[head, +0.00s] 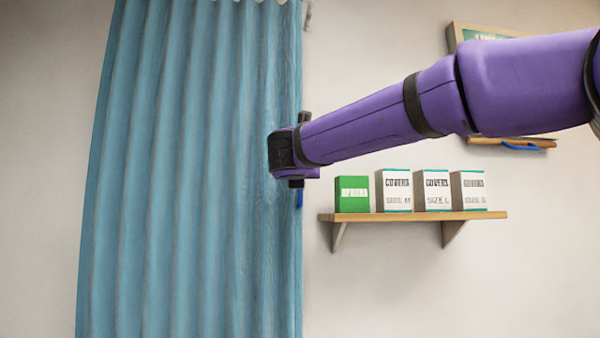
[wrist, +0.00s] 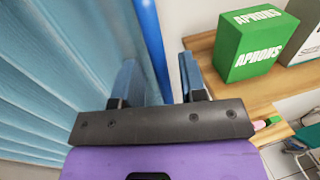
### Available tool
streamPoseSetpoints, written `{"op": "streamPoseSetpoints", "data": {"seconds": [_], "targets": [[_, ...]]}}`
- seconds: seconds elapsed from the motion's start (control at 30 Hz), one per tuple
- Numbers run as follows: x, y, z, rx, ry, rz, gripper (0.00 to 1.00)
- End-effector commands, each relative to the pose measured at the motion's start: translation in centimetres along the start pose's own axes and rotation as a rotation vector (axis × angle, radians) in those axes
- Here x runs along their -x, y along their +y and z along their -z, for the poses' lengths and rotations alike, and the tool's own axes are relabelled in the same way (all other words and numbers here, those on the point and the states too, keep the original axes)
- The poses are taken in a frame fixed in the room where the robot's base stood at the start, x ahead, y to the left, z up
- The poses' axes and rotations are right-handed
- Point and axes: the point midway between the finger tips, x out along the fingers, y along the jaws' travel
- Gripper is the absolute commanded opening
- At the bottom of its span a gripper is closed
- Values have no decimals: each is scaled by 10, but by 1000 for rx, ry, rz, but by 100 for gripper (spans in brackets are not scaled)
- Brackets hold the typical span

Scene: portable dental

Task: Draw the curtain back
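The blue pleated curtain (head: 185,170) hangs in folds over the left half of the head view. It also fills the left of the wrist view (wrist: 45,75). My gripper (head: 295,152) is at its right edge; its fingers are mostly hidden in the head view. In the wrist view my gripper (wrist: 158,72) has its two fingers apart. A brighter blue upright rod (wrist: 150,45) stands between the fingers, nearer the left one, with a gap to the right finger. A bit of the rod (head: 299,198) shows below my gripper in the head view.
A wooden shelf (head: 420,216) on the right wall holds a green aprons box (head: 352,194) and several white cover boxes (head: 394,190). The box and shelf are close to the right finger in the wrist view. A framed board (head: 480,33) is partly behind my arm.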

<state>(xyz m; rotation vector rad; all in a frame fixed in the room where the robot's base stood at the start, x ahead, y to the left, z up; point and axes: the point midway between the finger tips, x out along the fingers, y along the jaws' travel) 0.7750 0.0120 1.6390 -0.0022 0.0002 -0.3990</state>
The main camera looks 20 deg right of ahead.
Motion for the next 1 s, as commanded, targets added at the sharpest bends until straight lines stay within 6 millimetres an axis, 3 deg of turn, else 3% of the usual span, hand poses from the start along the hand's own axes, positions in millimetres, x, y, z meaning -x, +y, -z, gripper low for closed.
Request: {"op": "streamPoseSetpoints", "data": {"seconds": [0.2, 0.47, 0.67, 1.0], "targets": [[-14, 0, 0, 0, 0, 1, 38], [-15, 0, 0, 0, 0, 1, 38], [-15, 0, 0, 0, 0, 1, 0], [-14, 8, 1, 0, 1, 0, 0]]}}
